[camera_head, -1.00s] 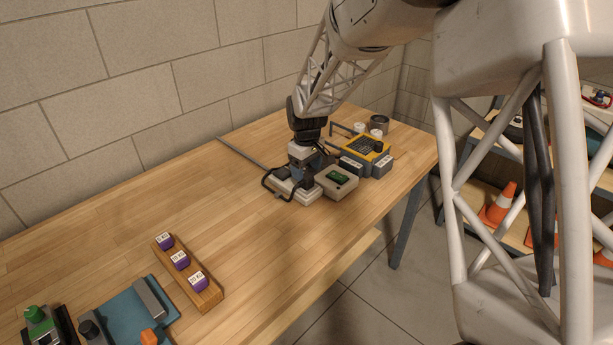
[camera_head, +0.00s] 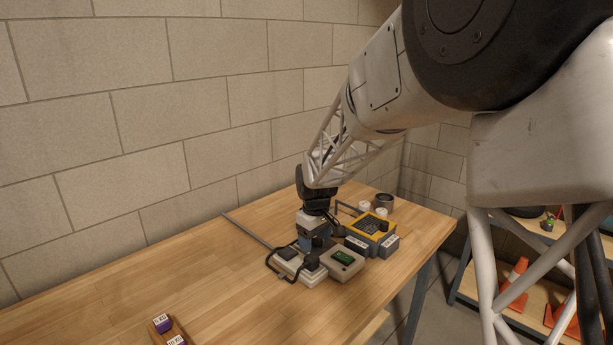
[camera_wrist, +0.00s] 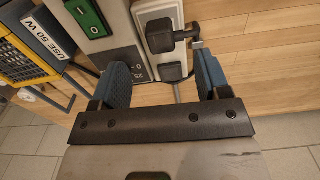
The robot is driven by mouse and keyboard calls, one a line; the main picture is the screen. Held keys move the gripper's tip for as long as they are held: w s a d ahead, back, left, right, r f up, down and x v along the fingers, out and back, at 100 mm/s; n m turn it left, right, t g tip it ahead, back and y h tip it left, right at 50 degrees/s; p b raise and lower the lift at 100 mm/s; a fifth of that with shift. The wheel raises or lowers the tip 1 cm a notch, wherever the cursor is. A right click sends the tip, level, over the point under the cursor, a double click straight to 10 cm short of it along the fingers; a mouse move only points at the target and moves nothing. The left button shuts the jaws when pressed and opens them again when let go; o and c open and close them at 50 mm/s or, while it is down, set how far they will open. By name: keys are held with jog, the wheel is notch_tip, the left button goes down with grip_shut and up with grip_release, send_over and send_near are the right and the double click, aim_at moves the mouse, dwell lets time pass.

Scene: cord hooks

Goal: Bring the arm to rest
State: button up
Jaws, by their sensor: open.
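My gripper (camera_head: 318,238) hangs at the far end of the table, just above a pale box with a black handle frame (camera_head: 297,265). In the wrist view my gripper (camera_wrist: 163,80) has its two blue fingers spread apart with nothing held between them. A black block-shaped knob (camera_wrist: 168,34) on a white-edged unit shows ahead of the fingers. A grey box with a green switch (camera_wrist: 88,17) lies beside it. My arm is bent and reaches down to the table from the upper right.
A beige box with a green display (camera_head: 342,258), a yellow-framed device (camera_head: 372,226), white cylinders (camera_head: 382,212) and a dark cup (camera_head: 384,202) crowd the far end. A wooden rack (camera_head: 161,328) with purple blocks sits near. Bare tabletop (camera_head: 215,285) lies between.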

jog(key=s+d+r+m, duration=0.1)
jog(key=s+d+r, duration=0.25)
jog(key=s, duration=0.25)
jog(key=s+d+r+m+t, duration=0.1)
jog(key=s+d+r+m, duration=0.2)
jog(key=s, duration=0.4)
jog(key=s+d+r, duration=0.3)
jog(key=s+r, duration=0.2)
jog(key=s, duration=0.1)
jog(key=s+d+m, duration=0.2)
jog(key=s+d, duration=0.1)
jog(key=s, duration=0.7)
jog(key=s+d+m+t, duration=0.1)
jog(key=s+d+m, duration=0.1)
jog(key=s, duration=0.9)
jog(key=shift+s+d+r+m+t, duration=0.15)
jog(key=shift+d+r+m+t, duration=0.2)
jog(key=shift+d, duration=0.2)
